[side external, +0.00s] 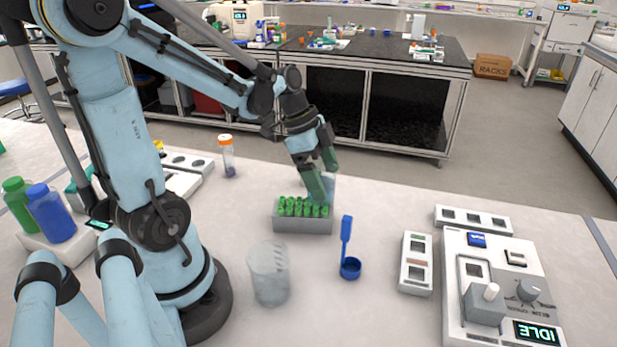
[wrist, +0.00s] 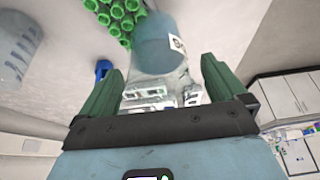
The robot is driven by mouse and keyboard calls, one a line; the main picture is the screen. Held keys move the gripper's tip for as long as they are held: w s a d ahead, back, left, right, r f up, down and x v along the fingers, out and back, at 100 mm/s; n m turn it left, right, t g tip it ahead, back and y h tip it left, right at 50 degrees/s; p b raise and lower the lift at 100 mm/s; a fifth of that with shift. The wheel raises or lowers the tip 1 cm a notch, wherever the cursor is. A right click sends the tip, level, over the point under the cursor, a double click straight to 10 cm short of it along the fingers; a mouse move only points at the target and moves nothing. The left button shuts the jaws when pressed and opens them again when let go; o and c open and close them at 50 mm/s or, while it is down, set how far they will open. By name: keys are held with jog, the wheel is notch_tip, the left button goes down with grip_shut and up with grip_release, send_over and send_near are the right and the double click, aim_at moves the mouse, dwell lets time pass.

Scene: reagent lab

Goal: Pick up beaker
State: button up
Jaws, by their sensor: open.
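A clear, bluish cylindrical vessel with a white label, looking like a beaker (wrist: 158,42), shows in the wrist view just beyond and between my fingertips. In the side view a pale bluish vessel (side external: 329,190) shows partly behind my gripper (side external: 324,180), at the back right of the green-capped rack. My gripper's green fingers (wrist: 162,72) are apart with nothing clearly held. Whether they reach around the vessel cannot be told. A second, frosted graduated vessel (side external: 269,275) stands upright at the front of the bench; it also shows at the left of the wrist view (wrist: 17,48).
A grey rack (side external: 302,225) of green-capped tubes stands beside the gripper. A blue scoop (side external: 350,267) lies to the front right. An orange-capped tube (side external: 227,158) stands at the back left. A control device (side external: 497,285) reading IDLE is at the right.

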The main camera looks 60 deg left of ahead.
jog(key=shift+w+d+f, duration=0.15)
jog(key=shift+f, duration=0.25)
jog(key=shift+c, duration=0.5)
jog(key=c, duration=1.2)
jog(key=shift+r, duration=0.15)
